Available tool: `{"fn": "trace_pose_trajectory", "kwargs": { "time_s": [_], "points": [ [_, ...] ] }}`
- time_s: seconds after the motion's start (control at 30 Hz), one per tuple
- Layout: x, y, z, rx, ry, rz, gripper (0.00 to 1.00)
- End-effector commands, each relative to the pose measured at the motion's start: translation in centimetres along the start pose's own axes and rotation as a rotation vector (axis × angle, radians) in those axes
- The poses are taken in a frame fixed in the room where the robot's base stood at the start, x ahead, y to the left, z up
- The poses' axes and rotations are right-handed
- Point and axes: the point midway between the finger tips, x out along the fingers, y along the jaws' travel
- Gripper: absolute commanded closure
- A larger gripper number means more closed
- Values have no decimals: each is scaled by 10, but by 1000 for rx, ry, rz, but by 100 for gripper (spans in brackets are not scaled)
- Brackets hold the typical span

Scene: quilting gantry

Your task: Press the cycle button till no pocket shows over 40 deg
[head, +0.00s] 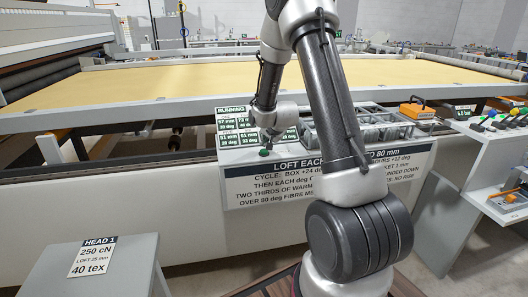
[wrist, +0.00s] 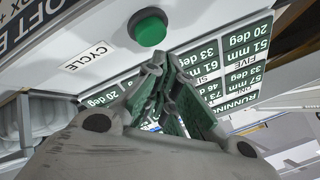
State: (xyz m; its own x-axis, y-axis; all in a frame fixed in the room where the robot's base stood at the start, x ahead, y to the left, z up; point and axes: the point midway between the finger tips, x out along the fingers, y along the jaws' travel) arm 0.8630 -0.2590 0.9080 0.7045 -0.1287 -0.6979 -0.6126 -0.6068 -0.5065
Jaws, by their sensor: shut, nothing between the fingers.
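The green cycle button (wrist: 147,27) stands on the panel beside a CYCLE label (wrist: 86,56). It also shows in the head view (head: 264,153). My gripper (wrist: 160,85) is shut and empty, its fingertips close to the button in the picture; I see no contact. In the head view my gripper (head: 270,136) is just above the button. The green readout panel (head: 230,127) is headed RUNNING. In the wrist view, readouts (wrist: 246,45) show 20 and 33 deg; another, partly hidden, seems to read 46 deg. Some readouts are hidden behind my fingers.
A sign (head: 330,178) hangs below the panel, partly hidden by my arm. A side console (head: 492,125) with coloured knobs is at far right, a HEAD 1 cabinet (head: 62,270) at front left.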

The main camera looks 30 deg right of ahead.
Motion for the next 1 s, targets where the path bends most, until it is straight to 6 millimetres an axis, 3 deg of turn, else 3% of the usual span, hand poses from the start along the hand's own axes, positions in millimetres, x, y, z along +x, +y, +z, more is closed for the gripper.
{"fn": "trace_pose_trajectory", "kwargs": {
  "time_s": [0.5, 1.0],
  "points": [
    [-32, -23, -23, 0, 1, -1, 100],
    [-33, -24, -24, 0, 1, -1, 100]
  ]
}}
